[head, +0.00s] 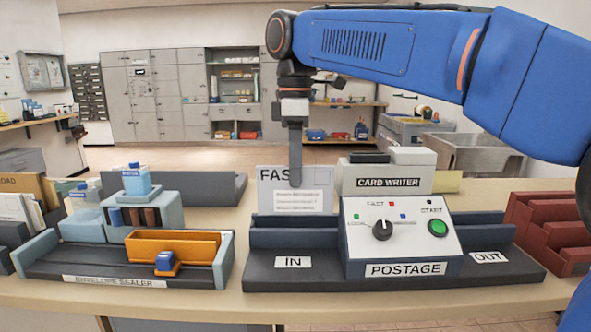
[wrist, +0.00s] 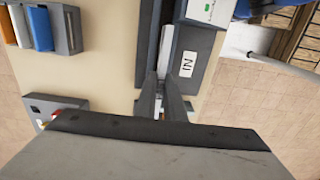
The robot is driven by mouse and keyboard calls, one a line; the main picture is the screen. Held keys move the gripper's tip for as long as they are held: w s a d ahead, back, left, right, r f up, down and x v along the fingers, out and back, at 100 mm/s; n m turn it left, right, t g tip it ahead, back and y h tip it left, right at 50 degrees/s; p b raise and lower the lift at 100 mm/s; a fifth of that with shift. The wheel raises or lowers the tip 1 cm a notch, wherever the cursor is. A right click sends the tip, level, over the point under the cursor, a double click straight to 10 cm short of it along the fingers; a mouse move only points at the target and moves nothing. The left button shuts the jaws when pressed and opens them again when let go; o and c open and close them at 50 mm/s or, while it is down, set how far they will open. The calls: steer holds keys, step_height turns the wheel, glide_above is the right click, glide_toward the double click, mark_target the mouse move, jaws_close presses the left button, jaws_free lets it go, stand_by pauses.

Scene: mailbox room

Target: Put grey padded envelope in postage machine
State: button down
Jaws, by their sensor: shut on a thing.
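My gripper (head: 295,180) points straight down and is shut on the top of the grey padded envelope (head: 268,200). The envelope is upright, marked FAST, with a white address label facing the head camera. It stands over the IN side of the postage machine (head: 403,215), behind the IN label. Its lower edge meets or is hidden by the machine's dark blue wall; I cannot tell if it is in the slot. The machine has a dial and a green START button. In the wrist view, my gripper's fingers (wrist: 173,95) are beside the IN label, with the envelope a thin pale strip (wrist: 165,48).
The envelope sealer (head: 130,270) with an orange part stands to the left. The card writer (head: 388,175) is close behind the postage machine. A dark red rack (head: 545,230) is at the right. Bare table shows along the front edge.

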mark_target(295, 215)
steer(key=shift+f, duration=0.25)
steer(key=shift+f, duration=1.4)
steer(key=shift+f, duration=0.15)
steer(key=shift+f, duration=1.3)
steer(key=c, duration=1.8)
jaws_free()
steer(key=shift+o, duration=0.2)
steer(key=shift+r, duration=0.1)
steer(key=shift+r, duration=3.4)
